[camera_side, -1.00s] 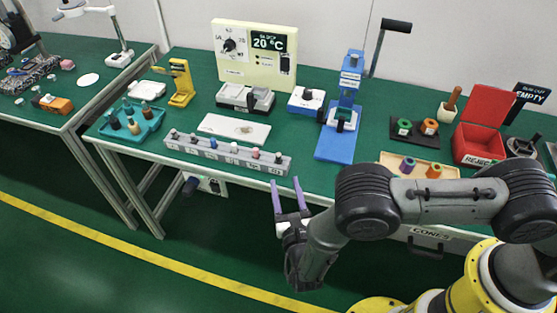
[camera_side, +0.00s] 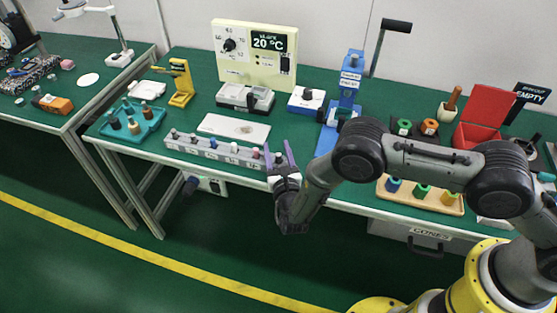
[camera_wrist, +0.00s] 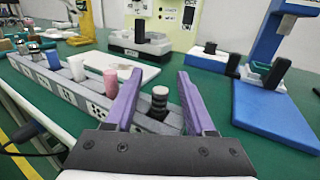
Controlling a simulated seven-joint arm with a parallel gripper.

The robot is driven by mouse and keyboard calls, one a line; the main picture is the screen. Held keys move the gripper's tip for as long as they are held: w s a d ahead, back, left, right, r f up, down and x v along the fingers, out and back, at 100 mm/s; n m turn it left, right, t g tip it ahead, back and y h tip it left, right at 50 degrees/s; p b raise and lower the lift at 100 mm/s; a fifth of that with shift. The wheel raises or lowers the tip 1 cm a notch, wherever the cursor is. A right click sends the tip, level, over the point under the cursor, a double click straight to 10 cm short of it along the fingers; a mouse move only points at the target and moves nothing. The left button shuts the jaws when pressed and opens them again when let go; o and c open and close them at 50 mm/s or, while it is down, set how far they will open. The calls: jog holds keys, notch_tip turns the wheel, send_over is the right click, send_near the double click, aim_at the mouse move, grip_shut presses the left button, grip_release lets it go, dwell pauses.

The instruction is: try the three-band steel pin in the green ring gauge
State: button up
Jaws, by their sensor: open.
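A dark pin with pale bands (camera_wrist: 158,101), which looks like the three-band pin, stands upright at the near end of the grey rack (camera_wrist: 65,85) in the wrist view. My gripper (camera_wrist: 160,75) is open, its purple fingers either side of the pin in the picture. Whether they touch it cannot be told. In the side view, my gripper (camera_side: 277,147) is over the rack's right end, where the pin is barely visible. A green ring-like piece (camera_side: 404,126), possibly the ring gauge, is on a dark block behind my arm.
Several other pins stand along the rack, including a pink one (camera_wrist: 110,83). A blue press (camera_side: 350,85) with a lever stands behind. A wooden tray (camera_side: 455,207) holds coloured pieces at right. A red reject bin (camera_side: 480,125) stands beyond it. A white plate (camera_side: 222,125) lies behind the rack.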

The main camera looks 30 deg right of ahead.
jog(key=shift+w+d, duration=0.15)
jog(key=shift+w, duration=0.25)
grip_shut()
jog(key=shift+r, duration=0.15)
